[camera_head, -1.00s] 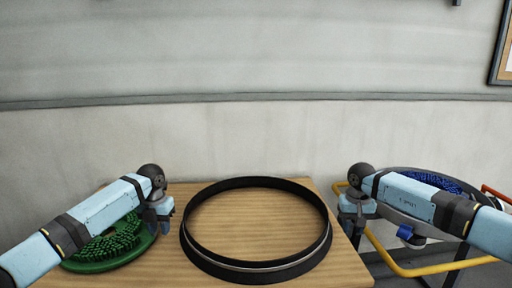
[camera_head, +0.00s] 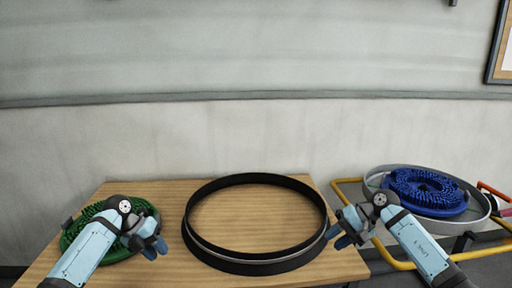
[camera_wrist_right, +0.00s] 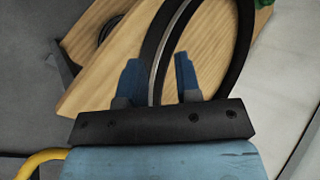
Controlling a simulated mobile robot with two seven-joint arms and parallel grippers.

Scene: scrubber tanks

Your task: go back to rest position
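My left gripper (camera_head: 155,249) is over the left part of the wooden table, in front of the green brush disc, with its blue fingers apart and nothing seen between them. My right gripper (camera_head: 338,237) is at the table's right edge, close to the right side of the black ring. In the right wrist view the right gripper (camera_wrist_right: 158,80) is open, its two blue fingers apart. The ring's rim (camera_wrist_right: 163,45) passes behind the gap between them; I cannot tell whether they touch it.
The black ring (camera_head: 255,268) lies on the wooden table (camera_head: 165,195). The green brush disc (camera_head: 146,207) is partly hidden by my left arm. A blue brush disc (camera_head: 425,190) sits in a grey round tub (camera_head: 378,173) on a yellow-railed cart (camera_head: 405,265) at right. A wall stands behind.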

